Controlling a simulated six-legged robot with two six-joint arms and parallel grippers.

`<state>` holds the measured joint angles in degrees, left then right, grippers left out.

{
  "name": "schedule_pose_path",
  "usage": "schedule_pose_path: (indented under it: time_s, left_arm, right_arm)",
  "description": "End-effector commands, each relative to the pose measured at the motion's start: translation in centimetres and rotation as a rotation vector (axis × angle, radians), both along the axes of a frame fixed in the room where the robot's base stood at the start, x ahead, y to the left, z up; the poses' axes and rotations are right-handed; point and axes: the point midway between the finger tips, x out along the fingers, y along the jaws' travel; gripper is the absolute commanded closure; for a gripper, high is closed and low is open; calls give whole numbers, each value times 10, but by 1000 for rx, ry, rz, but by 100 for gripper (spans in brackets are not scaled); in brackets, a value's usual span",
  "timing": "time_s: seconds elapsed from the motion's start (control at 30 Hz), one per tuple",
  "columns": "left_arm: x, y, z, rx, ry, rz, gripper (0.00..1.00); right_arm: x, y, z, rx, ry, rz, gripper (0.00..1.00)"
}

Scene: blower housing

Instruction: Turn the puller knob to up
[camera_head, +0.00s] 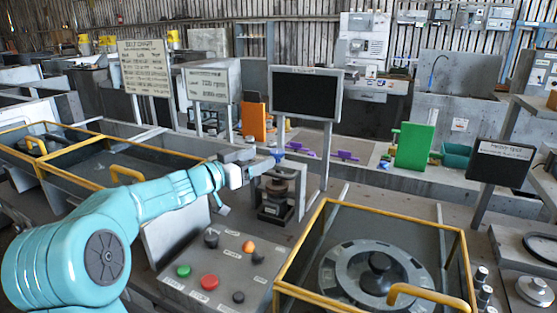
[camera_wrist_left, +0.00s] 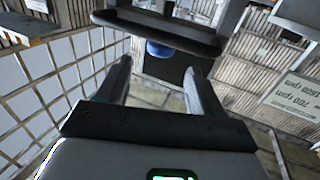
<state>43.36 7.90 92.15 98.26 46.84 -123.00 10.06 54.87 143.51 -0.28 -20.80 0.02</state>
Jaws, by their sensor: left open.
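A sloped grey control panel (camera_head: 222,262) in the head view carries a black knob (camera_head: 211,239), an orange one (camera_head: 248,246), a green button (camera_head: 183,271), a red button (camera_head: 209,282) and smaller dark controls. Their labels are too small to read, so I cannot tell which is the puller knob. My left gripper (camera_head: 272,162) is open above and behind the panel, over a dark upright fixture (camera_head: 275,200). The left wrist view shows its two spread fingers (camera_wrist_left: 158,70) with a blue rounded thing (camera_wrist_left: 160,49) visible beyond them. My right gripper is not in view.
A yellow-framed enclosure (camera_head: 465,262) with a round plate stands right of the panel, and another yellow-framed enclosure (camera_head: 75,148) stands to the left. A black screen (camera_head: 306,94) on posts rises behind the gripper. A dark bar (camera_wrist_left: 158,30) crosses above the fingers in the wrist view.

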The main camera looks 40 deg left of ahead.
Motion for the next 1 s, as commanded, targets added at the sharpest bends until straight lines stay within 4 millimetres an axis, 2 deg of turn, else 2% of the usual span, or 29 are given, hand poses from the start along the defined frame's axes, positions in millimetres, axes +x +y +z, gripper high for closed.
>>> schedule_pose_path:
  time_s: [0.1,0.3,0.43,0.67,0.7,0.77,0.8,0.87,1.0]
  left_arm:
    - [23,-2,4,-2,2,-4,33]
    - [52,-5,3,-1,2,-4,33]
    - [61,-7,2,0,2,-4,33]
    - [63,-9,1,0,2,-4,33]
    - [63,-9,1,0,2,-4,40]
    - [63,-9,1,0,2,-4,59]
    - [63,-9,1,0,2,-4,72]
    - [63,-9,1,0,2,-4,90]
    - [63,-9,1,0,1,-3,90]
  right_arm:
    - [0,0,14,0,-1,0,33]
    - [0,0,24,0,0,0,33]
    - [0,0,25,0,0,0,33]
    - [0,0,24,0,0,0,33]
    - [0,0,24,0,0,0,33]
    - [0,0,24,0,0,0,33]
    - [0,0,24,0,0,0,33]
    - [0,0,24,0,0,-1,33]
    - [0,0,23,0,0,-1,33]
